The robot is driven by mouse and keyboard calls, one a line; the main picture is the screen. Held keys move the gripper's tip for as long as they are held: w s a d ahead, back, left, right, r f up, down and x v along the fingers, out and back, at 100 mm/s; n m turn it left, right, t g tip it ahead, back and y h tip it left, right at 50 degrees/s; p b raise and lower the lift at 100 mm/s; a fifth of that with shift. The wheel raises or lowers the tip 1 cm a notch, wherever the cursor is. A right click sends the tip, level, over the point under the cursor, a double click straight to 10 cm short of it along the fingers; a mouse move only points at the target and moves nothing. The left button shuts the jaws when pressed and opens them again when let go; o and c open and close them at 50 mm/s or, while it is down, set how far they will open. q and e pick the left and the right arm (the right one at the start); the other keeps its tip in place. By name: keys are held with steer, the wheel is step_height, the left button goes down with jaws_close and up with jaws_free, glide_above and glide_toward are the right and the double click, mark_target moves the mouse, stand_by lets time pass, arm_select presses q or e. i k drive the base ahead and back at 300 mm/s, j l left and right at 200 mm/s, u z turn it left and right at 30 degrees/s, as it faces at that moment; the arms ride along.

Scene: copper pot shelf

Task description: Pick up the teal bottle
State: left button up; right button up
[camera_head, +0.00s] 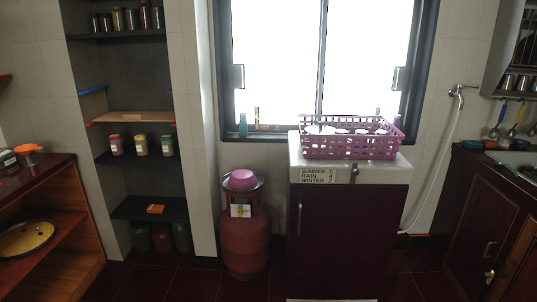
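A small teal bottle (243,125) stands upright on the window sill, near the sill's left end. It is left of the white-topped cabinet and behind the red gas cylinder. A thin dark and orange item (257,115) stands just to its right. Neither of my grippers shows in the head view, so nothing is seen near the bottle.
A red gas cylinder (246,240) with a pink bowl (240,180) on top stands below the sill. A purple basket (350,146) sits on the dark red cabinet (340,240). A shelf niche (135,157) with jars is at left. Dark floor tiles lie in front.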

mark_target(243, 123)
steer(key=i, duration=1.45)
steer(key=i+z, duration=0.15)
steer(key=i, duration=0.25)
steer(key=i+j+z, duration=0.2)
steer(key=i, duration=0.25)
steer(key=i+j+z, duration=0.15)
steer(key=i, duration=0.25)
